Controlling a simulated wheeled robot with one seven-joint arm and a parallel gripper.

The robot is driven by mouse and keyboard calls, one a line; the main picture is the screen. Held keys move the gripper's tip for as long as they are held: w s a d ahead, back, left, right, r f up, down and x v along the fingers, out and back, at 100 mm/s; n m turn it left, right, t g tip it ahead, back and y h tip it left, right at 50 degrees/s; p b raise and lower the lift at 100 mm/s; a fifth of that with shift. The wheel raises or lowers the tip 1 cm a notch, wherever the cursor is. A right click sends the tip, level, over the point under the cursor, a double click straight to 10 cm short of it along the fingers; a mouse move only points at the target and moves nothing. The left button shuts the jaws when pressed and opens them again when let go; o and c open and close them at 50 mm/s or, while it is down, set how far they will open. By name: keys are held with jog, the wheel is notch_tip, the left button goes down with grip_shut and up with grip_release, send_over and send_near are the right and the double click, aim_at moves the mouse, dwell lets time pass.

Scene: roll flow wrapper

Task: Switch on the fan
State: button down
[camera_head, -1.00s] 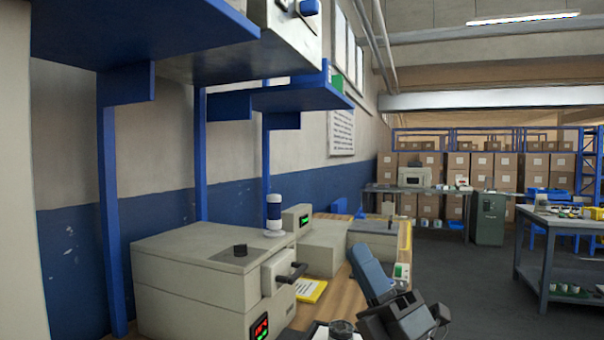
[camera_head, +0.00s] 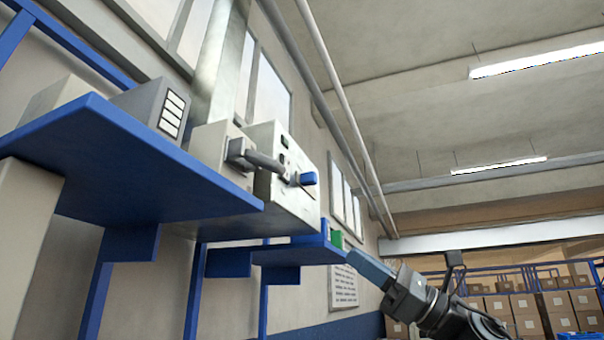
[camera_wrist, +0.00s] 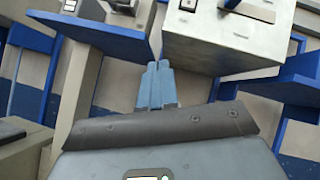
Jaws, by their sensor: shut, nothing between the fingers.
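In the wrist view the box (camera_wrist: 220,45) is just ahead and to the right of my fingertips, with a blue part (camera_wrist: 230,3) cut by the top edge. My gripper (camera_head: 351,257) has blue fingers, is shut and empty, and is below and right of the box in the head view. Its fingers also show in the wrist view (camera_wrist: 157,68), apart from the box.
A grey handle-like part (camera_head: 255,158) sticks out left of the box, below a vertical metal duct (camera_head: 215,65). A grey unit with light labels (camera_head: 165,108) stands farther left on the shelf. A lower blue shelf (camera_head: 290,256) holds a green item (camera_head: 337,239). Cartons (camera_head: 540,310) stand far right.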

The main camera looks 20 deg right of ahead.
aim_at(289, 160)
notch_tip(289, 160, up, 21)
jog(key=s+d+n+h, duration=0.1)
jog(key=d+n+h, duration=0.1)
jog(key=n+h, duration=0.5)
jog(key=n, duration=0.2)
jog(key=shift+d+f+n+h, duration=0.2)
jog(key=shift+n+h, duration=0.1)
jog(key=shift+h, duration=0.1)
jog(key=p+x, duration=0.2)
jog(key=x, duration=1.2)
jog(key=shift+r+p, duration=0.1)
jog(key=shift+p, duration=0.3)
